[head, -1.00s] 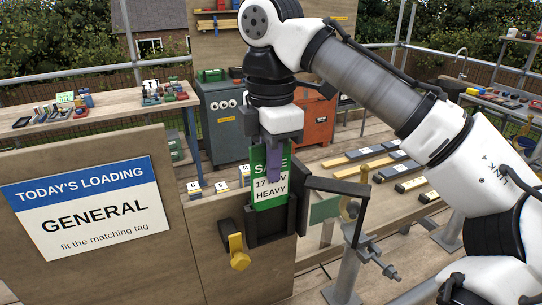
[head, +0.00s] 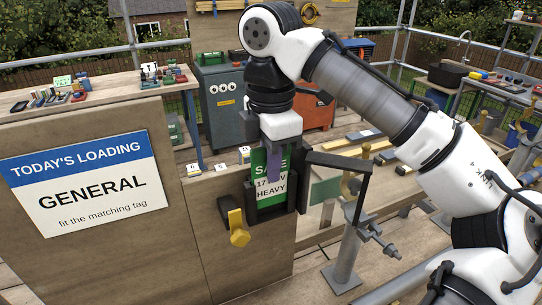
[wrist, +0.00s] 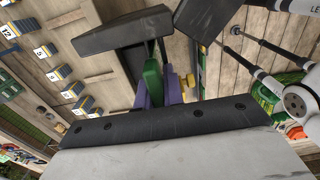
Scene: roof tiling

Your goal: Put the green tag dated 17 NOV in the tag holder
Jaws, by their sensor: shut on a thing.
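The green tag (head: 274,190) has a white panel reading 17 NOV and HEAVY; its upper word is partly covered. My gripper (head: 273,168), with purple fingers, is shut on its upper part. The tag is upright, its lower part within the dark tag holder (head: 250,198) on the wooden board; I cannot tell whether it is fully seated. In the wrist view the tag (wrist: 152,82) shows as a green edge between the purple fingers of my gripper (wrist: 158,88), beside the dark holder parts (wrist: 122,28).
A sign (head: 83,185) on the board (head: 60,255) reads TODAY'S LOADING, GENERAL, fit the matching tag. A yellow-handled latch (head: 237,228) is just left of the holder. A dark bracket arm (head: 338,162) stands close on the right. A bench with bars (head: 350,150) lies behind.

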